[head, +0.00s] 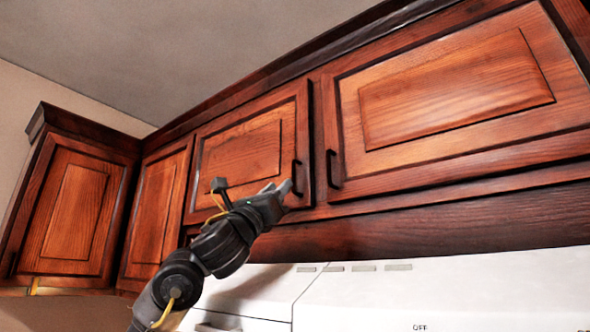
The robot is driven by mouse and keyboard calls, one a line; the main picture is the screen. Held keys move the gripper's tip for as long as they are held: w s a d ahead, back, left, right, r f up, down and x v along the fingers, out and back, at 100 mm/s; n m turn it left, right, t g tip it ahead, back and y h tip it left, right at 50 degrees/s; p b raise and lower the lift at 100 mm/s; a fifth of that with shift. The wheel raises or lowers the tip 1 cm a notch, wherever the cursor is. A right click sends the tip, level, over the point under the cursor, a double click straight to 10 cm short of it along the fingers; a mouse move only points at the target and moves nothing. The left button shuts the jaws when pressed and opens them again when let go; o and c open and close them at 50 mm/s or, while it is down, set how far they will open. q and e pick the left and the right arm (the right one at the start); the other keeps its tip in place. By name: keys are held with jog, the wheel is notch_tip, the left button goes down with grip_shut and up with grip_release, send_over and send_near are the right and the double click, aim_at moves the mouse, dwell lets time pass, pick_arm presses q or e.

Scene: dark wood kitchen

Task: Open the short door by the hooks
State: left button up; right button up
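Two short wooden cabinet doors hang side by side above a white appliance. The left short door (240,155) is shut and has a dark handle (297,178) at its lower right. The right short door (450,90) is shut and has a dark handle (332,168) at its lower left. My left gripper (278,187) is raised in front of the left door's lower right corner, just left of its handle. Its two fingertips look slightly apart, with nothing seen between them. Contact with the handle cannot be told. No separate hooks can be made out. My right gripper is out of view.
A white appliance (450,290) marked OFF lies below the doors. More wall cabinets stand at the left, including a corner door (75,210) and a narrow door (155,210). The space in front of the right short door is clear.

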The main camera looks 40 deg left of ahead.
aim_at(292, 173)
pick_arm(q)
jog(key=p+x, duration=0.4)
jog(key=x, duration=0.4)
jog(key=shift+s+d, duration=0.1)
jog(key=shift+w+r+p, duration=0.3)
jog(key=shift+w+p, duration=0.05)
jog(key=shift+p, duration=0.05)
jog(key=shift+c, duration=0.4)
grip_shut()
